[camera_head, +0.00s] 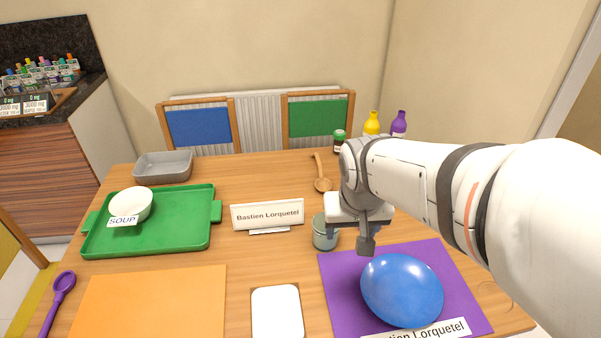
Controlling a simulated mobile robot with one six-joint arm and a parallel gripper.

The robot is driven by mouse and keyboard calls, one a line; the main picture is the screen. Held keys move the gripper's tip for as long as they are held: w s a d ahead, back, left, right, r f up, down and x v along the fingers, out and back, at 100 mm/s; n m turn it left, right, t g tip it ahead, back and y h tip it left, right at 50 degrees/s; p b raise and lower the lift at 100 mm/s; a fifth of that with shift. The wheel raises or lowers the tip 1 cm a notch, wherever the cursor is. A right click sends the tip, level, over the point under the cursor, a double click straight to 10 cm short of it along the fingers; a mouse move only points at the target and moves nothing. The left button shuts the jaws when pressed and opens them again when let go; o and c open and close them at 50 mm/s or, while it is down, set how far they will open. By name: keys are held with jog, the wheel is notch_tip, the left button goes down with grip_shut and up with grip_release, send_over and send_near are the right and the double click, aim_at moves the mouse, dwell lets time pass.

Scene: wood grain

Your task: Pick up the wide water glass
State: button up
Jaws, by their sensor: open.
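The water glass (324,237) is a short, wide, grey-green tumbler standing upright on the wooden table, just right of the name sign. My gripper (366,246) hangs from my white arm, which reaches in from the right. The gripper is to the right of the glass in the picture and partly overlaps its upper right edge. The jaws are open, and one dark finger shows clearly. I see nothing held. Whether a finger touches the glass cannot be told from this view.
A name sign (268,215) stands left of the glass. A blue plate (402,290) lies on a purple mat (340,285) at front right. A wooden spoon (322,184) lies behind. A green tray (180,230) with a white bowl (131,204) is at left. A white rectangular object (277,312) lies in front.

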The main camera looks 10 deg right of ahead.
jog(key=o, duration=0.5)
jog(key=w+f+b, duration=0.2)
jog(key=w+f, duration=0.2)
jog(key=w+a+f+m+b, duration=0.1)
jog(key=w+f+b, duration=0.1)
jog(key=w+f, duration=0.2)
jog(key=w+f+m+t+b, duration=0.1)
jog(key=w+f+b, duration=0.1)
jog(key=w+f, duration=0.2)
jog(key=shift+w+a+h, duration=0.25)
jog(key=shift+w+h, duration=0.05)
jog(key=shift+h, duration=0.1)
jog(key=shift+w+b+x, duration=0.2)
jog(key=shift+b+x, duration=0.1)
jog(key=shift+x, duration=1.7)
jog(key=shift+w+b+x, duration=0.2)
jog(key=shift+b+x, duration=0.1)
jog(key=shift+x, duration=1.65)
